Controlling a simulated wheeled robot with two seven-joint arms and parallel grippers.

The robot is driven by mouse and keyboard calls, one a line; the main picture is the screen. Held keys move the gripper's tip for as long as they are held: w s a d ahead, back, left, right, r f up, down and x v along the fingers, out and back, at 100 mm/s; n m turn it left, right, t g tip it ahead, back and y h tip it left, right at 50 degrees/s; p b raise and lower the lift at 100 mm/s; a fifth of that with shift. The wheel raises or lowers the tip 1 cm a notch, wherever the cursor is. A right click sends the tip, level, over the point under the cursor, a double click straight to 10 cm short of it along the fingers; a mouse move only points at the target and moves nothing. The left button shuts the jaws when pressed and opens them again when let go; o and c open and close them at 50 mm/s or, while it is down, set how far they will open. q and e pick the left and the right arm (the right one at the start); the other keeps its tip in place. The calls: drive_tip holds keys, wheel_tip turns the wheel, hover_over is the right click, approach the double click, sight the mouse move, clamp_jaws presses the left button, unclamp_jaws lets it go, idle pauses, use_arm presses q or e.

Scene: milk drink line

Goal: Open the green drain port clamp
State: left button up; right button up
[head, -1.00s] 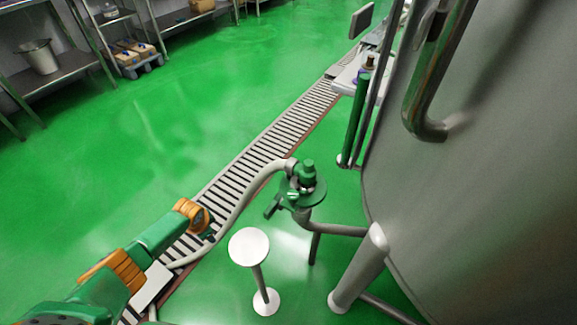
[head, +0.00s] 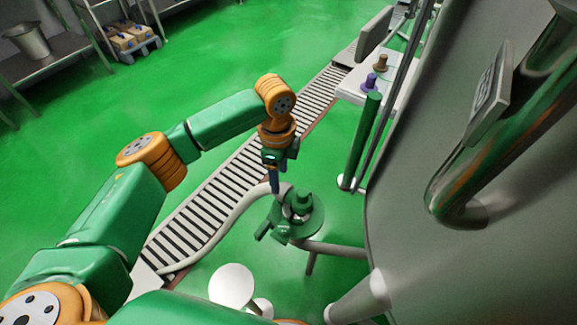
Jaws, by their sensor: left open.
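The green drain port clamp (head: 279,231) sits at the lower side of the drain port, with a green round flange (head: 312,226) and a green cap (head: 303,199) on top. A pale hose (head: 236,205) runs from the port to the left. My left gripper (head: 274,189) points down just above and behind the port, apart from the clamp as far as I can tell. It is open and seems empty; its fingers are seen nearly edge-on. My right gripper is not in view.
The steel tank (head: 420,265) fills the right side. A round white-topped stand (head: 232,284) is in front of the port. A white table (head: 352,91) with small bottles stands farther back.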

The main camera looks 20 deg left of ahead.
sight(281, 190)
use_arm(q)
drive_tip(key=shift+w+d+r, duration=0.1)
drive_tip(key=shift+w+d, duration=0.05)
drive_tip(key=shift+w, duration=0.05)
drive_tip(key=shift+s+f, duration=0.1)
drive_tip(key=shift+f, duration=0.1)
drive_tip(key=f+b, duration=0.1)
drive_tip(key=f, duration=0.5)
drive_tip(key=shift+s+f, duration=0.2)
clamp_jaws()
idle(0.8)
